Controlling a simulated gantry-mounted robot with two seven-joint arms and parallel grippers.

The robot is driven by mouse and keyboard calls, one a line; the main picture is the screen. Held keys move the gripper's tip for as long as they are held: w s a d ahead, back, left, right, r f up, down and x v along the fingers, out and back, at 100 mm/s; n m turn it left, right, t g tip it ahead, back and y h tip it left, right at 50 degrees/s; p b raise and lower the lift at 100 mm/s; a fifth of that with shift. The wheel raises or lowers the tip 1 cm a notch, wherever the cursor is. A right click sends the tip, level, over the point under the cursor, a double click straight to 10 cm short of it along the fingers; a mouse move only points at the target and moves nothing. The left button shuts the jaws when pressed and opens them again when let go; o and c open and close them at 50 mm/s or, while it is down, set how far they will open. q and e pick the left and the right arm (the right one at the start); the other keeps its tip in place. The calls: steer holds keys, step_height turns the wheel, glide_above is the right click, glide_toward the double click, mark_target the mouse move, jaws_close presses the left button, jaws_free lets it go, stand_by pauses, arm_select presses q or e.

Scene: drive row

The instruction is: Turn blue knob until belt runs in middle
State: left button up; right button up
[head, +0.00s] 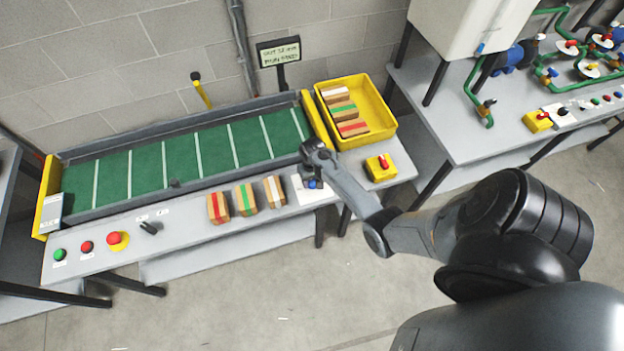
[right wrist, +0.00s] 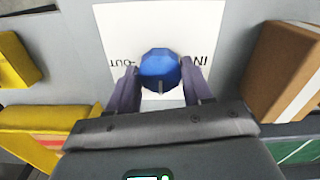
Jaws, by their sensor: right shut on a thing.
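The blue knob (right wrist: 160,68) sits on a white plate (right wrist: 118,22) marked OUT and IN in the right wrist view. My right gripper (right wrist: 160,82) is shut on the knob, with one finger on each side of it. In the head view my right gripper (head: 314,176) is over the knob at the right end of the bench front, and the knob is mostly hidden. The green belt (head: 180,160) with white cross lines lies in a grey frame with yellow ends; its sideways position is hard to judge. My left gripper is not in view.
Three striped boxes (head: 246,199) stand left of the knob. A yellow bin (head: 385,126) with boxes and a yellow switch box (head: 380,167) are to the right. Green and red buttons (head: 86,247) and a black switch (head: 149,227) are on the left bench front.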

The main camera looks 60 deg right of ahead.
steer(key=shift+r+n+p, duration=0.1)
steer(key=shift+n+p, duration=0.45)
steer(key=shift+n, duration=0.05)
steer(key=shift+n+p, duration=0.65)
steer(key=shift+n, duration=0.45)
steer(key=shift+n+p, duration=0.5)
steer(key=shift+n, duration=0.6)
steer(key=shift+n+p, duration=0.3)
steer(key=shift+n, duration=0.8)
steer(key=o, duration=1)
steer(key=shift+o, duration=0.2)
